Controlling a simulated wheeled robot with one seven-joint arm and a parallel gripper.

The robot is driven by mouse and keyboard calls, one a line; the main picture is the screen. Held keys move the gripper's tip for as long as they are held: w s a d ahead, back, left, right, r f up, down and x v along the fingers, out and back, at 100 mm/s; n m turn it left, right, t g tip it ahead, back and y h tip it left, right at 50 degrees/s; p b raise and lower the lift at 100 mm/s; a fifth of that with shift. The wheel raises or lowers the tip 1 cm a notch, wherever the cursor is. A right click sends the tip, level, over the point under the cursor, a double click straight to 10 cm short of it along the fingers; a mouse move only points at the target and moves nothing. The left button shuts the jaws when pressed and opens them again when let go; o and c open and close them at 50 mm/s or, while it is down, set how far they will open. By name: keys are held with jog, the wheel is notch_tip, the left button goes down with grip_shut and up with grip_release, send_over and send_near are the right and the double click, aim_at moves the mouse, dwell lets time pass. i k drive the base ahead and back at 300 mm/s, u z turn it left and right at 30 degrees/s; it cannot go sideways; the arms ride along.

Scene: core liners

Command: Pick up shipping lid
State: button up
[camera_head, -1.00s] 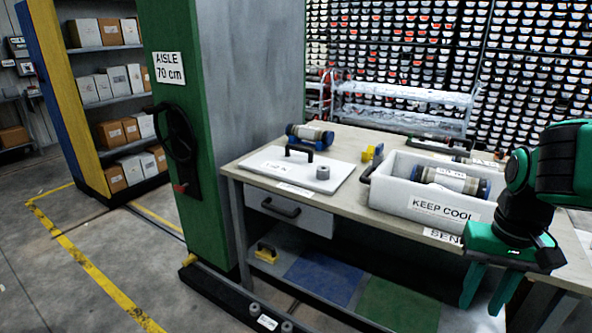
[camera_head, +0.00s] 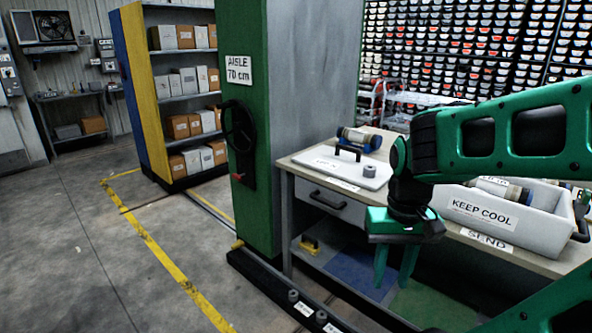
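The shipping lid is most likely the flat white lid (camera_head: 345,173) with a black handle (camera_head: 348,150), lying on the left end of the workbench. A small grey cylinder (camera_head: 369,171) sits on its right part, and a label is on its left part. My gripper (camera_head: 395,280) points down in front of the bench, to the right of the lid in the picture and lower than it. Its two green fingers are apart with nothing between them. My arm hides part of the bench to the right of the lid.
A white box marked KEEP COOL (camera_head: 527,232) holds a capped cylinder on the bench's right. Another cylinder (camera_head: 366,137) lies behind the lid. A green shelf end (camera_head: 262,200) stands close to the bench's left. Floor at left is open.

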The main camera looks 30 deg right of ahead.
aim_at(372, 175)
jog(key=u, duration=0.95)
jog(key=k, duration=1.2)
jog(key=z, duration=1.6)
jog(key=i, duration=1)
jog(key=u, duration=0.05)
